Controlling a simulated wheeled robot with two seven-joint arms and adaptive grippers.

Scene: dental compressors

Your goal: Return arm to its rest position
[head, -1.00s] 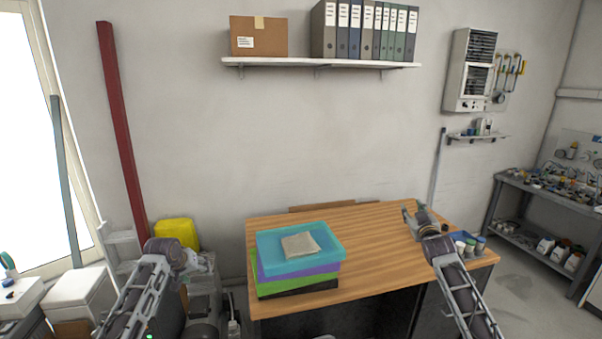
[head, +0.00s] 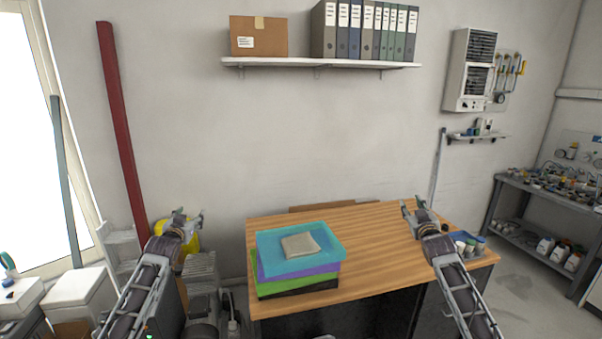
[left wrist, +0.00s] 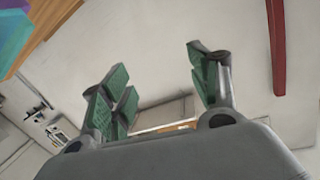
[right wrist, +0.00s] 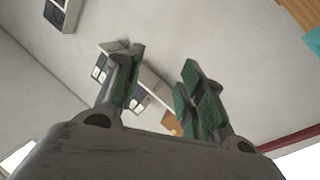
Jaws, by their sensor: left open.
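My left gripper (head: 187,216) is raised to the left of the wooden table, in front of the yellow container. In the left wrist view its green-padded fingers (left wrist: 163,90) are spread apart with nothing between them. My right gripper (head: 415,204) is above the right part of the table. In the right wrist view its fingers (right wrist: 158,90) are apart and empty, with the wall and shelf beyond. Both arms rise from the bottom of the head view with the grippers pointing up and away.
A wooden table (head: 375,248) holds stacked coloured trays, the top one blue (head: 270,259), with a beige packet (head: 299,245) on it. Small cups (head: 470,245) stand at the table's right end. A yellow container (head: 192,241) is behind my left gripper. The table's middle is clear.

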